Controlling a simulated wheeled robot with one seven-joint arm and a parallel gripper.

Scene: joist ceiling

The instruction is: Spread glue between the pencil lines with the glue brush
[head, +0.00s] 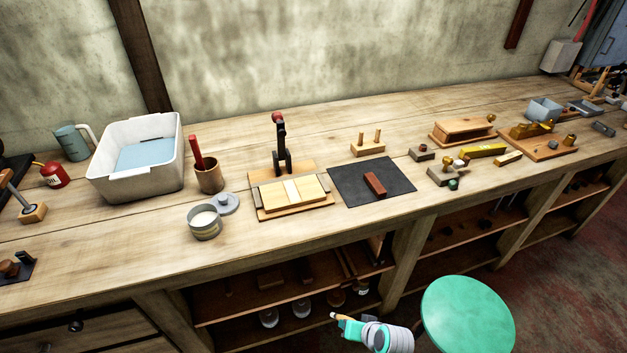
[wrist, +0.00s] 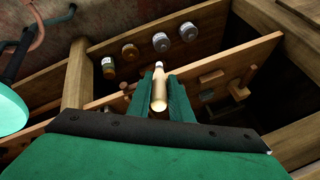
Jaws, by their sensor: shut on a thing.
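My gripper (head: 348,322) is low in front of the bench, beside the stool and well away from the workpiece. In the wrist view its green fingers (wrist: 160,96) are shut on a pale wooden cylinder with a narrow neck and whitish tip, apparently the glue brush (wrist: 159,90). A light wooden board (head: 310,188) lies on a larger base on the bench, with a paler strip (head: 291,190) across its middle. Pencil lines are too small to make out. An open tin (head: 204,223) with whitish contents, apparently glue, stands to the left, its grey lid (head: 229,203) beside it.
A wooden cup (head: 210,180) holds a red-handled tool. A white tub (head: 140,165) stands behind left. A dark mat (head: 350,185) with a reddish block lies right of the board. A green stool (head: 467,316) stands in front; shelves with jars lie under the bench.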

